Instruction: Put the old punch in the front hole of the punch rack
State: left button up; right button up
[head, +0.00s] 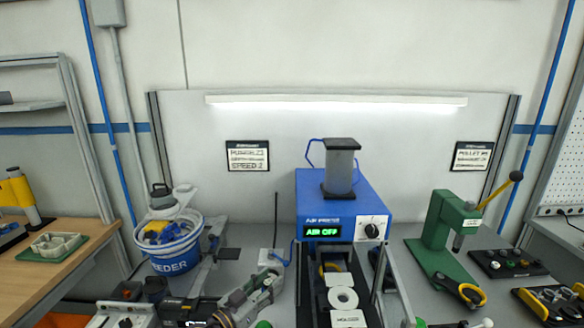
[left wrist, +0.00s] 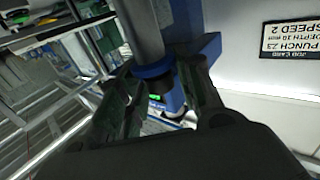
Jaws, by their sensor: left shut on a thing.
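My left gripper (head: 275,275) reaches in from the left beside the blue air press (head: 308,196). In the left wrist view its two dark fingers (left wrist: 158,98) are shut around a small dark piece, seemingly the old punch (left wrist: 157,84). This sits directly at the blue collar of a silver cylinder (left wrist: 143,28); I cannot tell whether it is still joined to it. In the head view the punch is hidden. A dark rack with several small pieces (head: 507,263) stands at the right; I cannot tell whether it is the punch rack. My right gripper is not in view.
The press display reads AIR OFF. White pallets (head: 343,298) lie in the track below. A green hand press (head: 440,235) with a yellow lever stands right. A feeder bucket (head: 171,258) stands left. Another dark tray (head: 552,301) is at lower right. Some bench behind the track is clear.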

pick_arm(q)
jog(key=s+a+f+n+t+y, duration=0.2)
jog(key=s+a+f+n+y, duration=0.2)
jog(key=a, duration=0.3)
jog(key=s+a+f+n+t+y, duration=0.2)
jog(key=s+a+f+n+y, duration=0.1)
jog(key=a+f+y, duration=0.4)
jog(key=shift+s+a+f+n, duration=0.35)
jog(key=shift+s+a, duration=0.2)
jog(key=shift+s, duration=0.35)
jog(key=shift+d, duration=0.15)
dwell(1.1)
